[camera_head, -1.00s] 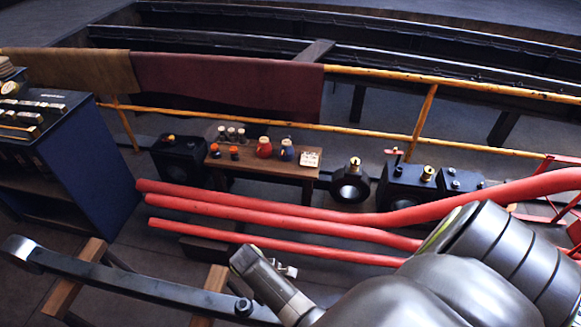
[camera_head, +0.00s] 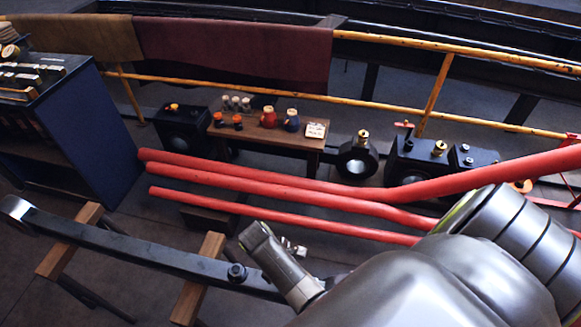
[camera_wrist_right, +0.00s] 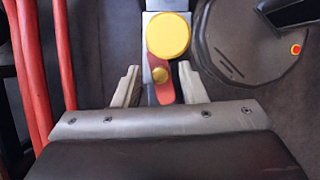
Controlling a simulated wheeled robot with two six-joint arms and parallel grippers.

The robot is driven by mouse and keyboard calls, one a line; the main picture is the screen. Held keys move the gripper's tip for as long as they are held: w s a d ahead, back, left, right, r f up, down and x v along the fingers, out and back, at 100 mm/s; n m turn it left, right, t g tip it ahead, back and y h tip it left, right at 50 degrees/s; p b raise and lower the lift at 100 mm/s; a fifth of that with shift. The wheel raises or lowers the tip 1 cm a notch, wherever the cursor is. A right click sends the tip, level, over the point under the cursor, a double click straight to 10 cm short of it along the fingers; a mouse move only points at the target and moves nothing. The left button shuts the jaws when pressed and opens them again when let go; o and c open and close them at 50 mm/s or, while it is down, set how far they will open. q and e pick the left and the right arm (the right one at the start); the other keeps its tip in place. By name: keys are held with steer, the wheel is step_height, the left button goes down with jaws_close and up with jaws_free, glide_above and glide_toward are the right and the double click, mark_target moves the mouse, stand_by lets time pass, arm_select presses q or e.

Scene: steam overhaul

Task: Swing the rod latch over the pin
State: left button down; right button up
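In the right wrist view, a red latch piece (camera_wrist_right: 164,93) with a small brass knob (camera_wrist_right: 160,75) lies on a grey bar, below a round yellow disc (camera_wrist_right: 168,36). My right gripper (camera_wrist_right: 158,88) is open, one pale finger on each side of the red piece. I see gaps between the fingers and the red piece. In the head view, my right arm comes in from the lower right, over the right end of a long dark rod (camera_head: 130,245). The latch cannot be made out there. My left gripper is not in view.
The rod lies across wooden supports (camera_head: 197,280). Red pipes (camera_head: 265,183) run behind it, towards my right arm. A small table (camera_head: 265,138) with jars, a blue cabinet (camera_head: 85,130) and a yellow railing (camera_head: 215,83) stand farther back. A large dark round part (camera_wrist_right: 250,45) sits close right of the gripper.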

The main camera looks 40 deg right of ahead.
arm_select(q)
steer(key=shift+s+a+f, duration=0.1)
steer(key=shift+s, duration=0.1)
arm_select(e)
steer(key=shift+c, duration=0.5)
jaws_close()
steer(key=shift+s+r+m+p, duration=0.2)
steer(key=shift+m+p, duration=0.3)
steer(key=shift+p, duration=0.3)
steer(key=shift+a+f+m+g+y+p, duration=0.15)
steer(key=shift+m+g+y+p, duration=0.2)
steer(key=shift+m+p, duration=0.3)
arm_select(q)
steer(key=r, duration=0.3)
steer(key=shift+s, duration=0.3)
arm_select(e)
steer(key=shift+f+m, duration=0.1)
steer(key=shift+m, duration=0.25)
steer(key=shift+s, duration=0.1)
steer(key=shift+o, duration=0.5)
jaws_free()
